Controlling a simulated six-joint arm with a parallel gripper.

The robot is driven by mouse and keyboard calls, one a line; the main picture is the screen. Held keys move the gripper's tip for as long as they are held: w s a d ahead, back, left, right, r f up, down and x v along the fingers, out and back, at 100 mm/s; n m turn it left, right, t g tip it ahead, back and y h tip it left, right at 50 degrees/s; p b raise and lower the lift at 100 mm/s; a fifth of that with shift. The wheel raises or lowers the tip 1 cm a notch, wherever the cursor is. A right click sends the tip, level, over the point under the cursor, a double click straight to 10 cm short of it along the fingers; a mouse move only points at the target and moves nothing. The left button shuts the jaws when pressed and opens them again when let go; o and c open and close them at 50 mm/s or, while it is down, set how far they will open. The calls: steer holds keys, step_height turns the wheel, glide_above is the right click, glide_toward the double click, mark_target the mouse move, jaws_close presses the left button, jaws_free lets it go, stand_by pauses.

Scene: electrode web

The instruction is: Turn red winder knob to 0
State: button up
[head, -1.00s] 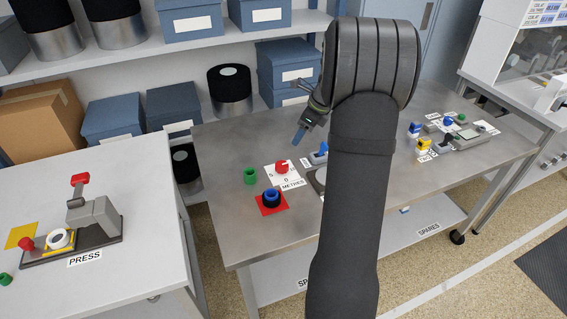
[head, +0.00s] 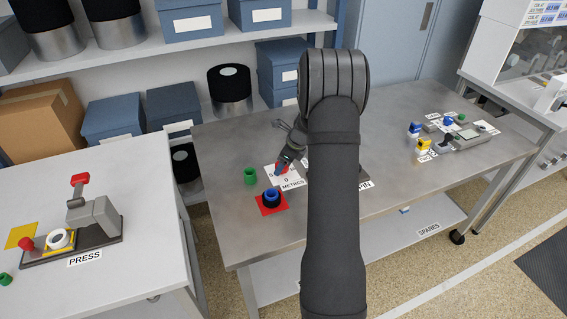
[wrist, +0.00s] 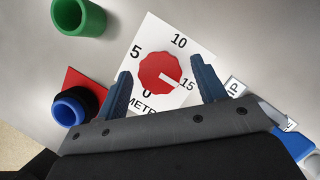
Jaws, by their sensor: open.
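The red winder knob (wrist: 159,72) sits on a white dial card (wrist: 178,40) marked 0, 5, 10 and 15. Its white pointer line points toward the 15, to the lower right in the wrist view. My gripper (wrist: 160,82) is open, with one blue finger on each side of the knob and a gap to each. In the head view my gripper (head: 283,168) is over the dial card (head: 291,182) and hides most of the knob.
A green ring (wrist: 78,16) and a blue-and-black roll (wrist: 74,107) on a red square (wrist: 90,82) lie left of the card. A blue part (wrist: 295,142) is at the lower right. Bare metal table (head: 225,145) lies behind the green ring.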

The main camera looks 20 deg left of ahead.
steer(key=c, duration=1)
steer(key=shift+n, duration=0.3)
